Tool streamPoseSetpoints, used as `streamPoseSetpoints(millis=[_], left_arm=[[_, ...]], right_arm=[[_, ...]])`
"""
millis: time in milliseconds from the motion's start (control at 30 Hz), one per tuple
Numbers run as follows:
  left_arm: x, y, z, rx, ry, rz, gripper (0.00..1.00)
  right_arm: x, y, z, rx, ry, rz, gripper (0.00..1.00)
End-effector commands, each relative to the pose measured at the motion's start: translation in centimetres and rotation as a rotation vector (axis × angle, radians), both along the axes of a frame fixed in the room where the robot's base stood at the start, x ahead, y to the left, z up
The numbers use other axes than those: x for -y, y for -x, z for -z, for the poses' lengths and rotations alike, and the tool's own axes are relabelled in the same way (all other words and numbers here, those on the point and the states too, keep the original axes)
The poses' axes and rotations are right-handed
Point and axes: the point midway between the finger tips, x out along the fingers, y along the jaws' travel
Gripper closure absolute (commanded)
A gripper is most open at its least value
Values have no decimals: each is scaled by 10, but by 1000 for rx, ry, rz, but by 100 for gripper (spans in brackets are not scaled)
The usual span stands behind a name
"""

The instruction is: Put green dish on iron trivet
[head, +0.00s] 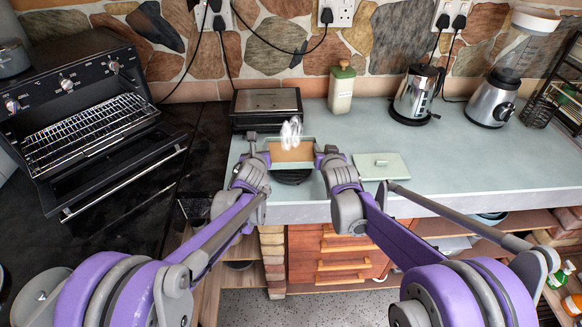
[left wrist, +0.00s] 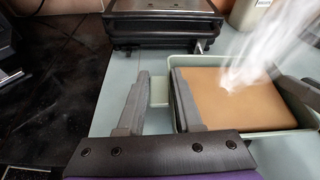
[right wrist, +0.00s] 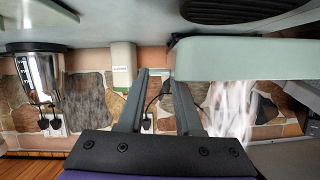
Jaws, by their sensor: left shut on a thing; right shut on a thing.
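The green dish (head: 306,167) has brown food (head: 288,153) in it and steam rising from it. It is level and held up between my two grippers. My left gripper (head: 258,158) is shut on its left handle (left wrist: 158,91). My right gripper (head: 327,157) is shut on its right end; the dish wall (right wrist: 240,58) also shows in the right wrist view, which is upside down. The black iron trivet (head: 291,178) lies on the worktop, partly hidden by the dish in the head view. In the right wrist view, the trivet (right wrist: 250,8) looks apart from the dish.
A pale green lid (head: 380,167) lies on the worktop to the right. A black and steel grill (head: 266,105) stands behind the dish. A green canister (head: 341,88), kettle (head: 417,95) and blender (head: 497,90) stand at the back. An open oven (head: 85,130) is left.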

Motion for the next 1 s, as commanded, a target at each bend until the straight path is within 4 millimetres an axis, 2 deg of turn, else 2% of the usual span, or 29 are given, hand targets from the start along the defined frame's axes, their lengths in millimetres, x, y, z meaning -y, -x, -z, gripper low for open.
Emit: streamPoseSetpoints(millis=[800,833,967,1000], left_arm=[[0,0,42,1,1,0,100],[0,0,42,0,1,-1,60],[0,0,41,0,1,-1,37],[0,0,41,0,1,0,36]], right_arm=[[0,0,42,1,0,0,100],[0,0,42,0,0,0,61],[0,0,42,0,0,0,37],[0,0,42,0,0,0,36]])
